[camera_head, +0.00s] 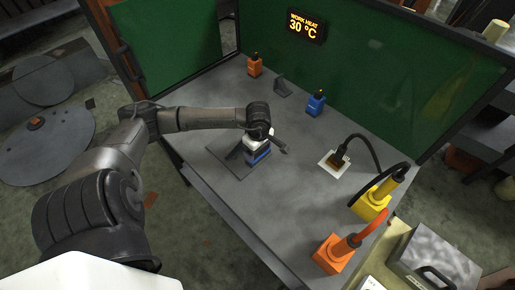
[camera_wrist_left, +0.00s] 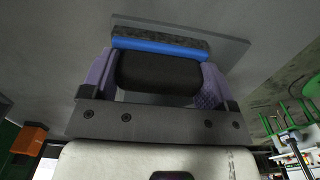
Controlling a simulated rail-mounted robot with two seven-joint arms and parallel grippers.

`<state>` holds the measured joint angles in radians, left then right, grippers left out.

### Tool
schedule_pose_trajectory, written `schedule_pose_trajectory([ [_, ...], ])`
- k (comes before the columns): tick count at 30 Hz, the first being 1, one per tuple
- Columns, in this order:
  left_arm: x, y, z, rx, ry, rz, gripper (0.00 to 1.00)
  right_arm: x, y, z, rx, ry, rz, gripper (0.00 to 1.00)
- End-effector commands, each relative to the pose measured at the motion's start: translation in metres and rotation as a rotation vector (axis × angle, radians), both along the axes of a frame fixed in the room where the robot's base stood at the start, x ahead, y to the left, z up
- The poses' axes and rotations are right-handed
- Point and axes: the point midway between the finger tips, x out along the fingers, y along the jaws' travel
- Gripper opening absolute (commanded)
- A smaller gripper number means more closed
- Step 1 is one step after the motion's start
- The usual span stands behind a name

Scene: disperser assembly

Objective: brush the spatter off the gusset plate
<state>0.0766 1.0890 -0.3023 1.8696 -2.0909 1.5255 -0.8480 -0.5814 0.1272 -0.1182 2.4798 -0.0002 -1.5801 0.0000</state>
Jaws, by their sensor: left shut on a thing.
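My left gripper (camera_head: 260,150) is over the middle of the grey table, shut on a brush. In the left wrist view the gripper (camera_wrist_left: 158,85) has its purple pads on either side of the brush's black handle (camera_wrist_left: 158,72). The brush's blue strip (camera_wrist_left: 160,47) and dark bristles (camera_wrist_left: 160,34) lie beyond the handle. A flat grey plate (camera_head: 219,163) lies under and beside the brush, with a darker upright piece near the gripper, partly hidden. The plate's edge also shows behind the brush in the wrist view (camera_wrist_left: 232,47). I cannot make out spatter or tell whether the bristles touch the plate.
An orange block (camera_head: 254,66), a grey bracket (camera_head: 282,88) and a blue block (camera_head: 315,103) stand at the back. A white square pad (camera_head: 327,166) with a cabled tool, a yellow holder (camera_head: 369,207) and an orange holder (camera_head: 332,255) are at right. The front table surface is clear.

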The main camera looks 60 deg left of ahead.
Motion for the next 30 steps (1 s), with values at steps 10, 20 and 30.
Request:
schedule_pose_trajectory([
  [10,-0.001,0.000,0.035,0.001,-0.001,0.002,0.58,0.001,0.000,0.018,0.000,-0.003,0.001,0.43],
  [20,-0.001,0.000,0.064,0.002,-0.002,0.003,0.58,0.001,0.005,0.036,0.015,-0.003,-0.006,0.43],
  [30,-0.001,0.000,0.081,0.001,-0.001,0.003,0.58,0.001,0.004,0.044,0.010,-0.002,-0.004,0.43],
])
